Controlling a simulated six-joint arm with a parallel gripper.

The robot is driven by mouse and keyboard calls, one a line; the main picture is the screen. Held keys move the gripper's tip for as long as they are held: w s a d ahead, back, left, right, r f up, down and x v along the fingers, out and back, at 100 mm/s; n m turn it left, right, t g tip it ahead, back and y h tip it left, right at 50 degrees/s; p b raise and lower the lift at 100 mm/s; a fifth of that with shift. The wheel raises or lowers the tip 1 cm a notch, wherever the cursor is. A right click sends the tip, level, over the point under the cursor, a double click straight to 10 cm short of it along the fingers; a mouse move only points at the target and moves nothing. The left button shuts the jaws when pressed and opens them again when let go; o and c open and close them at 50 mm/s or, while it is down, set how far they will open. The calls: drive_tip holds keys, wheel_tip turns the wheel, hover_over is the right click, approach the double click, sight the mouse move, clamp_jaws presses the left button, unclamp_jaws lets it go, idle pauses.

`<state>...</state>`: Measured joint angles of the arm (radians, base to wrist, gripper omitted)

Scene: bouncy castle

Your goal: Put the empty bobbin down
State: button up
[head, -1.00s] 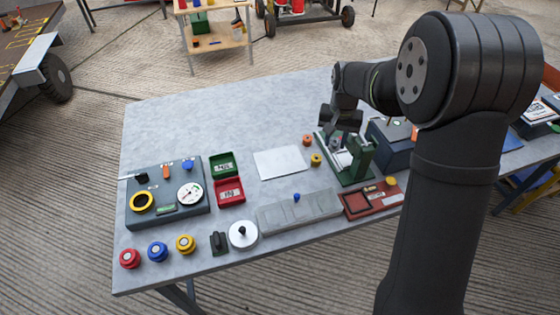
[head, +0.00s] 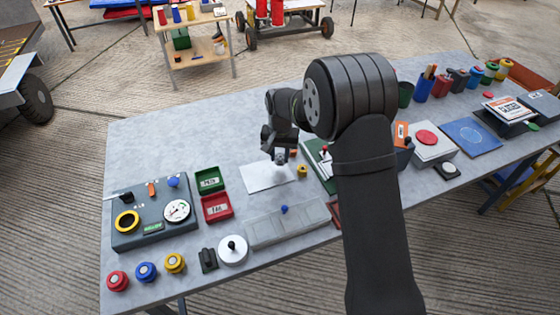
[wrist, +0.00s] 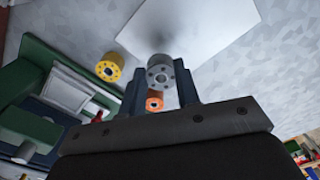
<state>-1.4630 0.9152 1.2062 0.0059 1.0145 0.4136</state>
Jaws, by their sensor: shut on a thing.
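My gripper (wrist: 160,90) is shut on a grey bobbin (wrist: 160,72) with a holed end face and no thread visible on it. In the head view my gripper (head: 281,157) is over the far right part of a white sheet (head: 262,178) on the table. In the wrist view the sheet (wrist: 205,45) lies beyond the bobbin, with a dark shadow on it. The bobbin appears to be above the sheet; the exact gap is hard to tell.
A yellow bobbin (head: 302,170) stands right of the sheet, and an orange one (wrist: 154,102) shows close by in the wrist view. The green stand (head: 318,162) is partly hidden by my arm. Green (head: 209,180) and red (head: 216,207) trays lie left of the sheet.

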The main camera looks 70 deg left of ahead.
drive_tip(key=shift+f, duration=1.5)
drive_tip(key=o, duration=0.9)
drive_tip(key=shift+f, duration=0.15)
drive_tip(key=shift+o, duration=0.2)
wheel_tip(320, 180, up, 12)
drive_tip(key=shift+r, duration=0.2)
